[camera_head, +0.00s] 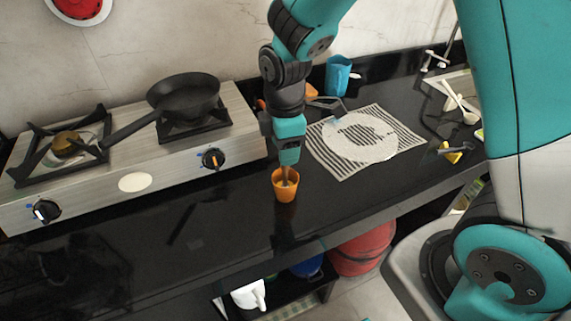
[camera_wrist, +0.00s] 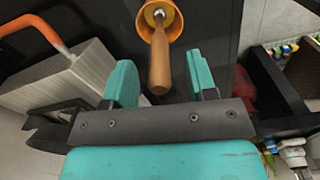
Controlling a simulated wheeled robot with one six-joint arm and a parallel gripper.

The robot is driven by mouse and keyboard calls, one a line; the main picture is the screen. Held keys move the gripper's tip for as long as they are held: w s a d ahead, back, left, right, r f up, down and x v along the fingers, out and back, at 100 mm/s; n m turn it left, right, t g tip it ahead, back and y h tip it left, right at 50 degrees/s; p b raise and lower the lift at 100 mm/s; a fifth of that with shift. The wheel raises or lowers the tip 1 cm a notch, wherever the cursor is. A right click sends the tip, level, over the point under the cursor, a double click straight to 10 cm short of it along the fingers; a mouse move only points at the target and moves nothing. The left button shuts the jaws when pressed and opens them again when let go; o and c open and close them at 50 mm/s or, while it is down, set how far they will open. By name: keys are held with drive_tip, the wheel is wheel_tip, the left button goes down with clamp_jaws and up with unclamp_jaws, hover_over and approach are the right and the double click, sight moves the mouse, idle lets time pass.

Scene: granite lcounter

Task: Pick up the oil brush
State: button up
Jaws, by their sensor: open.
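The oil brush (camera_wrist: 160,58) has a wooden handle and stands in an orange cup (camera_head: 285,188) on the black counter. In the wrist view its handle points toward my gripper, and the orange cup (camera_wrist: 174,31) is around its far end. My gripper (camera_wrist: 163,72) is open, with one finger on each side of the handle's line. The handle's near end lies between the fingers in that view; I cannot tell how deep it is. In the head view my gripper (camera_head: 288,160) is just above the cup and hides most of the brush.
A steel gas stove (camera_head: 135,181) with a black pan (camera_head: 184,95) stands to the left. A striped mat (camera_head: 324,152) with a round white piece lies to the right. A blue cup (camera_head: 339,76) stands behind. The counter in front of the stove is clear.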

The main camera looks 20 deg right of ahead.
drive_tip(key=shift+f, duration=0.75)
clamp_jaws()
drive_tip(key=shift+r, duration=0.1)
wheel_tip(320, 180, up, 20)
drive_tip(key=b, duration=0.1)
drive_tip(key=c, duration=0.8)
unclamp_jaws()
clamp_jaws()
